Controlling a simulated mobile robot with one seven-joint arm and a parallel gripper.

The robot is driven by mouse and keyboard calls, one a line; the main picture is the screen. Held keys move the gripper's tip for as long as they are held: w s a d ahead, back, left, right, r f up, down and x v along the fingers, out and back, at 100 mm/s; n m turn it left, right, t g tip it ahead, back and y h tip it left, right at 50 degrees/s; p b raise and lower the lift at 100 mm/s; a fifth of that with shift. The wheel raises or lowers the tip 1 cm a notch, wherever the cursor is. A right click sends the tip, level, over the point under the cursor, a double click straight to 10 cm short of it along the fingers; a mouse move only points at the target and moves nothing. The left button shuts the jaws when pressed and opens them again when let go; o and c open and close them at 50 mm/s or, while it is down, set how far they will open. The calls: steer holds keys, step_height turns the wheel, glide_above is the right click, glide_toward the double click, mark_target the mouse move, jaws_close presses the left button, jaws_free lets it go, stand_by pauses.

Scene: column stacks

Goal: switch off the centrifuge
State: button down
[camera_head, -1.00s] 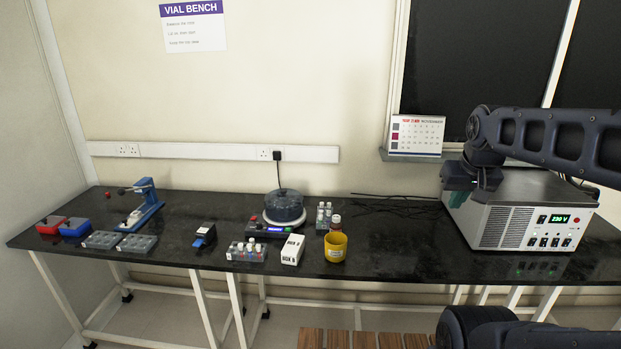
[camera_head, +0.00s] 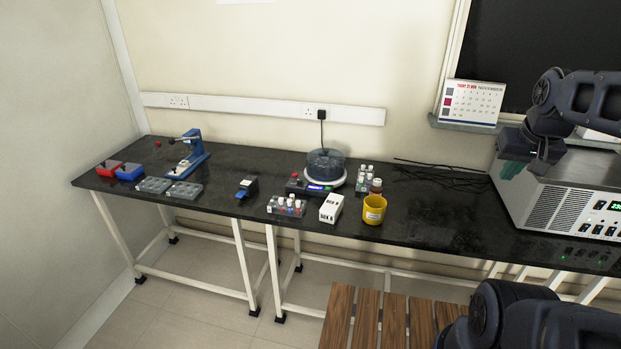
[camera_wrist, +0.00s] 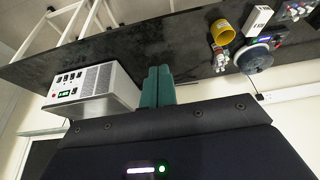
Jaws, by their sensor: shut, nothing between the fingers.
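The centrifuge (camera_head: 325,168) stands on the black bench near the wall. It has a dark round bowl with a clear lid, and a low front panel with a lit blue display (camera_head: 317,187) and a small red part (camera_head: 294,176). Its cable runs up to a black plug (camera_head: 321,113) in the wall socket. In the wrist view, which looks upside down, the centrifuge (camera_wrist: 254,58) is at the upper right. My gripper (camera_head: 512,170) is shut and empty, well to the right of the centrifuge. Its green fingers (camera_wrist: 158,86) are together in the wrist view.
Right of the centrifuge are small vials, a brown bottle (camera_head: 376,187) and a yellow cup (camera_head: 374,210). In front are a vial rack (camera_head: 286,207) and a white box (camera_head: 331,208). A power supply (camera_head: 560,205) stands at right, near my gripper. A wooden slatted surface (camera_head: 366,318) is below.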

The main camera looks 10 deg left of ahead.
steer(key=w+a+r, duration=0.3)
steer(key=w+a, duration=0.1)
steer(key=w, duration=0.5)
steer(key=w+a+r, duration=0.3)
steer(key=w+a, duration=0.2)
steer(key=w, duration=0.5)
steer(key=w+a+f+g, duration=0.1)
steer(key=w+a+f, duration=0.2)
steer(key=w+a, duration=0.75)
steer(key=w+a+f+g, duration=0.1)
steer(key=w+a+f, duration=0.2)
steer(key=w+a, duration=0.75)
steer(key=w+a+f, duration=0.1)
steer(key=a+f, duration=0.6)
steer(key=a, duration=0.4)
steer(key=w+a+f, duration=0.1)
steer(key=a+f, duration=0.6)
steer(key=a, duration=0.4)
steer(key=w+a+f, duration=0.1)
steer(key=a+f, duration=0.6)
steer(key=a, duration=0.3)
steer(key=shift+a+f, duration=0.15)
steer(key=shift+a, duration=0.25)
steer(key=shift+w+f, duration=0.1)
steer(key=shift+w, duration=0.05)
